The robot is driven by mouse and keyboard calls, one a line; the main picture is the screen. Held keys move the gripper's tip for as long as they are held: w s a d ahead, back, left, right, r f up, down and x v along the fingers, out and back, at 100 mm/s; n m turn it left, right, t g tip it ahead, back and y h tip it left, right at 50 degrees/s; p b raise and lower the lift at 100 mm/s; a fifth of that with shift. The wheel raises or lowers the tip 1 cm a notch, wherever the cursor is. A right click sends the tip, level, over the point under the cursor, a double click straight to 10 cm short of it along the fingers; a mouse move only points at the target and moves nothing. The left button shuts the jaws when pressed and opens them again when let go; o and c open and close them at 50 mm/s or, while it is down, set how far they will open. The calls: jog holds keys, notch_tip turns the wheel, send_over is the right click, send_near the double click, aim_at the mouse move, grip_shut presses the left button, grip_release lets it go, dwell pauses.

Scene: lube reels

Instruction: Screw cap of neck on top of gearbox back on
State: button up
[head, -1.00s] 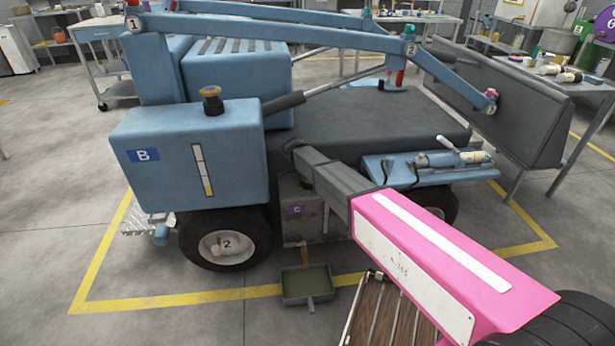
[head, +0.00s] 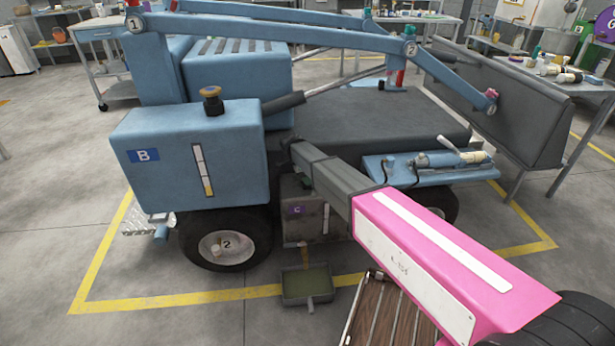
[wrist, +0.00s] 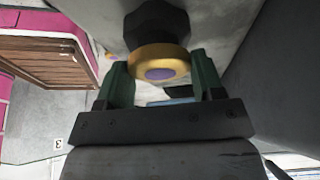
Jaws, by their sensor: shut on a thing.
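In the wrist view a yellow cap (wrist: 160,58) with a purple centre sits between the two green fingers of my gripper (wrist: 160,78). My gripper is shut on this cap. A dark, faceted neck (wrist: 155,22) shows right behind the cap, and the two look in line; I cannot tell how far the cap is seated. In the head view the grey gearbox (head: 312,222) with a purple C label is below the machine's deck. My gripper (head: 287,148) is above it, small and partly hidden by my arm; the cap and neck are hidden there.
The blue tank B (head: 190,155) stands close left of my gripper. The dark deck (head: 375,125) is behind it, and a blue shelf with a grease pump (head: 460,158) is to the right. A drain tray (head: 307,284) lies on the floor below the gearbox.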

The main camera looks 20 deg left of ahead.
jog(key=m, duration=0.2)
jog(key=m+g, duration=0.1)
jog(key=m, duration=0.1)
jog(key=shift+g+h, duration=0.3)
